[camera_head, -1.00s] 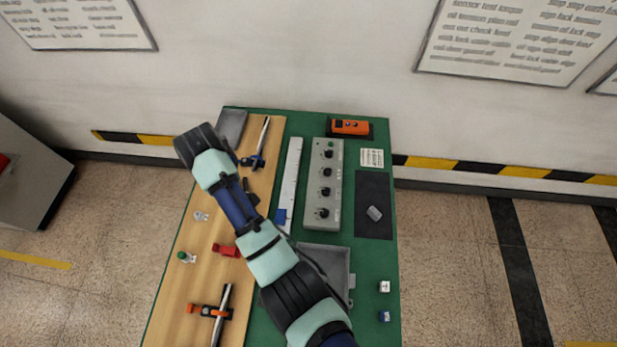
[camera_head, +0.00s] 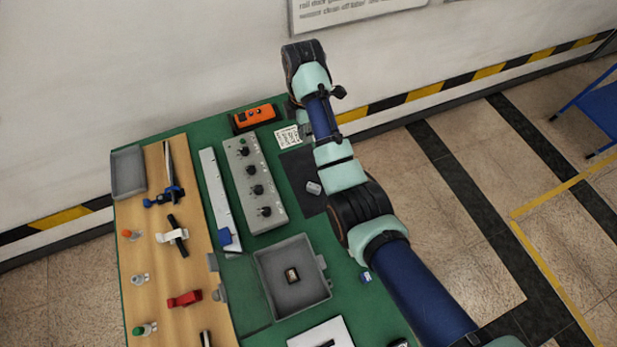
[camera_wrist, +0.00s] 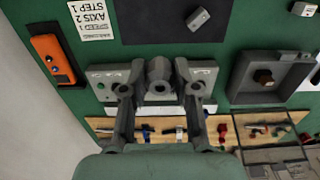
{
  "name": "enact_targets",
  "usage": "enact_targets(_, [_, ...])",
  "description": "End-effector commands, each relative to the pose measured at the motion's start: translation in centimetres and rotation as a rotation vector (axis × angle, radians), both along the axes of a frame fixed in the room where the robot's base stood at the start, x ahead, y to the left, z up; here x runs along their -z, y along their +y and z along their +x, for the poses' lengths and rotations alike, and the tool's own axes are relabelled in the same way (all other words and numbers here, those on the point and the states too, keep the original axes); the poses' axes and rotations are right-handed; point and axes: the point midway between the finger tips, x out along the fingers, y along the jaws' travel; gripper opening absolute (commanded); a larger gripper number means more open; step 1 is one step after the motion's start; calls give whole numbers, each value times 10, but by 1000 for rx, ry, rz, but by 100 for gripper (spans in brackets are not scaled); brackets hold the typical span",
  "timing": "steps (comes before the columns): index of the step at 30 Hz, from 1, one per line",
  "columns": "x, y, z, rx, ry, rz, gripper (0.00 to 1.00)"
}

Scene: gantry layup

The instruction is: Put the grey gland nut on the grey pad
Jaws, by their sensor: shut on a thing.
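My gripper (camera_wrist: 158,88) is shut on a grey gland nut (camera_wrist: 158,72), a short round piece held between the two fingertips in the wrist view. In the head view my arm hides the gripper and the nut. The dark grey pad (camera_head: 294,167) lies flat on the green bench top, partly behind my arm. It also shows at the top of the wrist view (camera_wrist: 150,25), beyond the fingertips. A small light grey block (camera_head: 314,187) lies on the pad and shows in the wrist view too (camera_wrist: 198,18). The nut is apart from the pad in the wrist view.
A grey control box (camera_head: 255,185) with several black knobs stands left of the pad. An orange device (camera_head: 255,117) and a printed card (camera_head: 288,136) lie beyond it. An open grey tray (camera_head: 318,300) stands nearer. Much of the pad around the block is bare.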

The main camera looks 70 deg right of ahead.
Motion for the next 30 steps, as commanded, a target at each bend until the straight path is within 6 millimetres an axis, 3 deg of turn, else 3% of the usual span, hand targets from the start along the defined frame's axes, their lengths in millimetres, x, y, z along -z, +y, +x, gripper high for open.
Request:
enact_targets(11, [106, 1, 1, 0, 1, 1, 6])
enact_targets(16, [135, 1, 1, 1, 1, 1, 6])
enact_targets(23, [144, 1, 1, 1, 0, 0, 6])
enact_targets(30, [192, 2, 1, 1, 1, 1, 6])
